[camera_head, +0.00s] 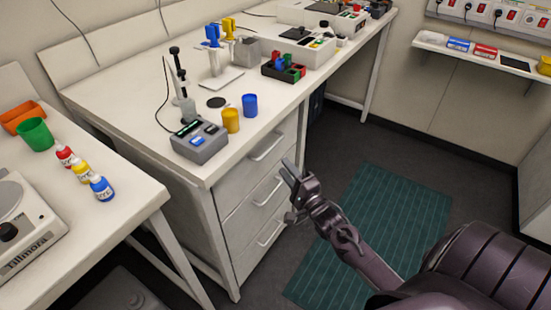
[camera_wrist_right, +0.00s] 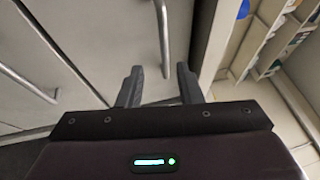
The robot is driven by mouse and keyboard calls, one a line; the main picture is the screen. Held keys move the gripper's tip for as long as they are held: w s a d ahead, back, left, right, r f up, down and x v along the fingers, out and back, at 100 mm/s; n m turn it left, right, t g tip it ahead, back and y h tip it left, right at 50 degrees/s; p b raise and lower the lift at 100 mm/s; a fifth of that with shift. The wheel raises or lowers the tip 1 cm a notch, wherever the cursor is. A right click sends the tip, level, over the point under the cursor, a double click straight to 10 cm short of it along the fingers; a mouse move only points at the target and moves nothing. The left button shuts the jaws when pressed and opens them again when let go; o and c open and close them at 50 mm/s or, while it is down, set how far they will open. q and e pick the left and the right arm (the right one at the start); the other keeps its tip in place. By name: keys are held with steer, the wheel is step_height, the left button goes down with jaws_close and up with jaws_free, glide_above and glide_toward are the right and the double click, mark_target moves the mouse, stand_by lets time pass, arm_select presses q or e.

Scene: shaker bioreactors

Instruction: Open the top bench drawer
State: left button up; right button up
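The white bench drawer unit has three stacked drawers, all looking closed. The top drawer (camera_head: 247,165) sits just under the bench top and has a bar handle (camera_head: 267,147). My right gripper (camera_head: 289,190) is open and empty in front of the drawers, a little right of and below the top handle in the head view. In the right wrist view, its two fingers (camera_wrist_right: 158,85) are spread. A bar handle (camera_wrist_right: 166,40), which looks like the top one, lies ahead, roughly in line with the finger gap and apart from the fingers. My left gripper is not in view.
The middle handle (camera_head: 267,191) and bottom handle (camera_head: 271,235) are below. On the bench top stand a grey device (camera_head: 200,143), a yellow cup (camera_head: 231,121) and a blue cup (camera_head: 250,105). A green mat (camera_head: 375,225) lies on open floor. A side table (camera_head: 110,215) stands left.

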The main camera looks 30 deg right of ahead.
steer(key=w+r, duration=0.1)
steer(key=w, duration=0.6)
steer(key=shift+r, duration=0.4)
jaws_close()
